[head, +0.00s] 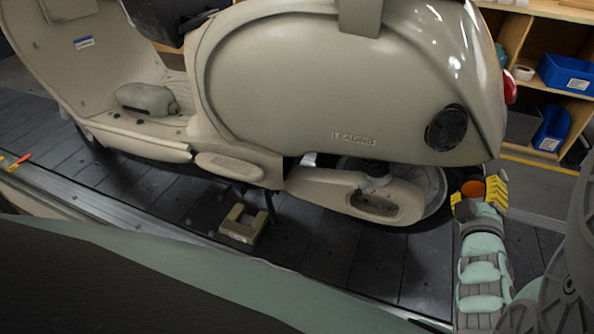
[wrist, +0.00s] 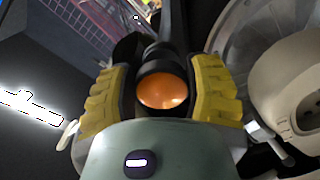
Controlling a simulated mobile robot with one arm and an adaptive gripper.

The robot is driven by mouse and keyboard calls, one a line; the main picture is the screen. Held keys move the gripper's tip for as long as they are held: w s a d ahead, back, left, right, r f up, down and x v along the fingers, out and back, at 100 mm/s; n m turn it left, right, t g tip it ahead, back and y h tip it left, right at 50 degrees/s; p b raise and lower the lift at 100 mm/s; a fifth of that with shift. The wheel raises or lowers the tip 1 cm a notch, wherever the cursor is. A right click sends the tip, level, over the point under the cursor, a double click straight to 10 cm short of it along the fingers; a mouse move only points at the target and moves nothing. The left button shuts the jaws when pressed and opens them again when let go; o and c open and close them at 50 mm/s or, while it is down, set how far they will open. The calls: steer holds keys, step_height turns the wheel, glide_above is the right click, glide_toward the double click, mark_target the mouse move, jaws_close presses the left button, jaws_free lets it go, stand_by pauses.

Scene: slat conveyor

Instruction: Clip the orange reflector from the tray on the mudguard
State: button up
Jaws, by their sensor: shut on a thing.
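My gripper (head: 480,192) is at the rear of the beige scooter (head: 330,85), low beside the rear wheel (head: 432,182). Its yellow fingers are shut on the round orange reflector (head: 471,188). In the wrist view the orange reflector (wrist: 163,91) sits between the two fingers, its face toward the palm, with a dark rim around it. A dark part (wrist: 157,52) lies just beyond the reflector; it may be the mudguard, and I cannot tell whether they touch. The reflector tray is not clearly seen in either view.
The scooter stands over the dark slat conveyor (head: 395,262). A beige block-like fixture (head: 243,232) is on the slats beneath it. Shelves with blue bins (head: 566,75) stand at the back right. The scooter's side cover and wheel are close to my gripper's left in the head view.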

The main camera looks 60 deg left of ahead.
steer(key=shift+w+a, duration=0.45)
steer(key=shift+w, duration=0.05)
steer(key=shift+w+a, duration=0.4)
steer(key=shift+w, duration=0.15)
steer(key=shift+w+a, duration=0.1)
steer(key=shift+w, duration=0.05)
stand_by(0.7)
steer(key=o, duration=1)
